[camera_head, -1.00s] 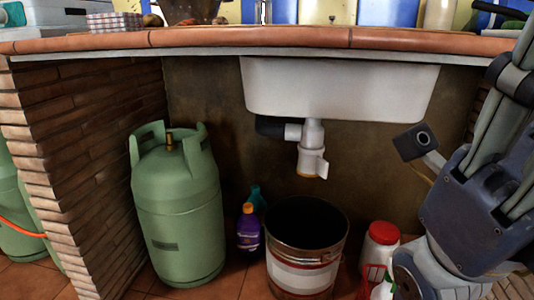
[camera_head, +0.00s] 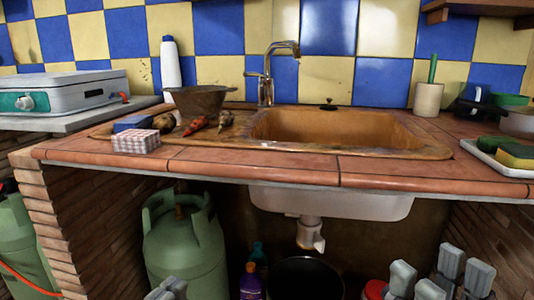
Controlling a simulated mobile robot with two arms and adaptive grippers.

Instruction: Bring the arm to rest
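My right gripper (camera_head: 440,276) points up at the lower right, in front of the counter. Its grey fingers stand apart with a gap between them, and nothing shows in the gap. My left gripper (camera_head: 167,290) shows only as grey tips at the bottom edge, in front of the green gas bottle (camera_head: 183,245). How far its fingers are apart is not clear. Most of both arms lies below the picture.
A tiled counter (camera_head: 300,170) with a sink (camera_head: 335,130) spans the view. A stove (camera_head: 65,95) stands at left, a sponge tray (camera_head: 495,160) at right. Below are a drain pipe (camera_head: 310,235), a dark bucket (camera_head: 305,280) and a purple bottle (camera_head: 250,282).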

